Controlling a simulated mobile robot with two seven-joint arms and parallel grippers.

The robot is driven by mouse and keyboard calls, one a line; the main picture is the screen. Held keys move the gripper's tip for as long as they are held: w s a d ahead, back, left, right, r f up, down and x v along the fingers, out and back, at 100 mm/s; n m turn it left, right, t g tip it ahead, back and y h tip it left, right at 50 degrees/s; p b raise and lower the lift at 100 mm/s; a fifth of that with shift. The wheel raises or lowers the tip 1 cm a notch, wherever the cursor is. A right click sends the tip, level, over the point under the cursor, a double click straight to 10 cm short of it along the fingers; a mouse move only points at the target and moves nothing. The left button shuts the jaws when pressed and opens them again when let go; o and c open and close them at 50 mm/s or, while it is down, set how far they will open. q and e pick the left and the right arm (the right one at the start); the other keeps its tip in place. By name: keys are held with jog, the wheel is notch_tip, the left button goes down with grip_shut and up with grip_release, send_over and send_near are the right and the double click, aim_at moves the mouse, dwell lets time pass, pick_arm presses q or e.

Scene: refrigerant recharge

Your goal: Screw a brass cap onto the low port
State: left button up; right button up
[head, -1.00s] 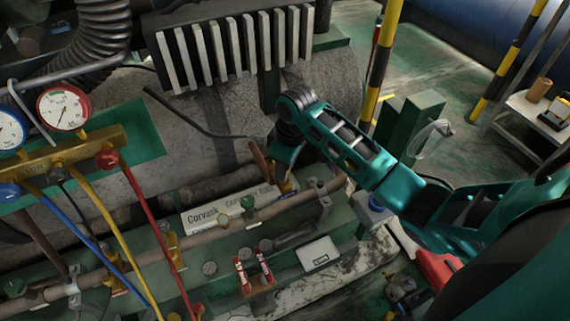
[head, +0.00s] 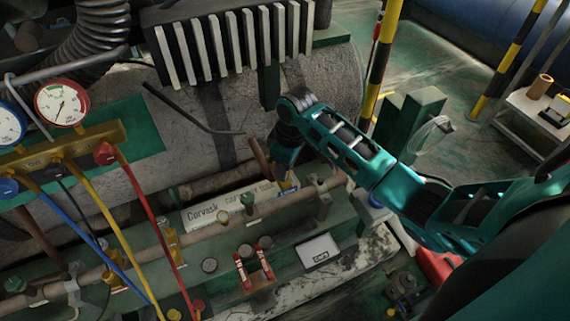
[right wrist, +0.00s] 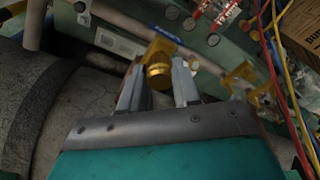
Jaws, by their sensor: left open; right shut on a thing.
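My right gripper (head: 284,172) reaches down to the pipe behind the green bench. In the right wrist view its two fingers (right wrist: 158,82) are shut around a round, ridged brass cap (right wrist: 157,72). The cap sits in line with the end of a brass port fitting (right wrist: 164,44) on the pipe. I cannot tell whether it is threaded on. A second brass fitting (right wrist: 244,82) stands farther right in the wrist view. My left gripper is not in view.
The gauge manifold (head: 60,155) with blue, yellow and red hoses fills the left. A long label plate (head: 215,211) lies along the pipe.

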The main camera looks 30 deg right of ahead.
jog(key=shift+f, duration=0.1)
jog(key=shift+a+m+p, duration=0.1)
jog(key=shift+m+p, duration=0.2)
jog(key=shift+m, duration=1.5)
jog(key=m, duration=0.3)
jog(key=shift+h, duration=0.4)
jog(key=shift+m, duration=0.4)
jog(key=m, duration=0.3)
jog(key=shift+m, duration=0.3)
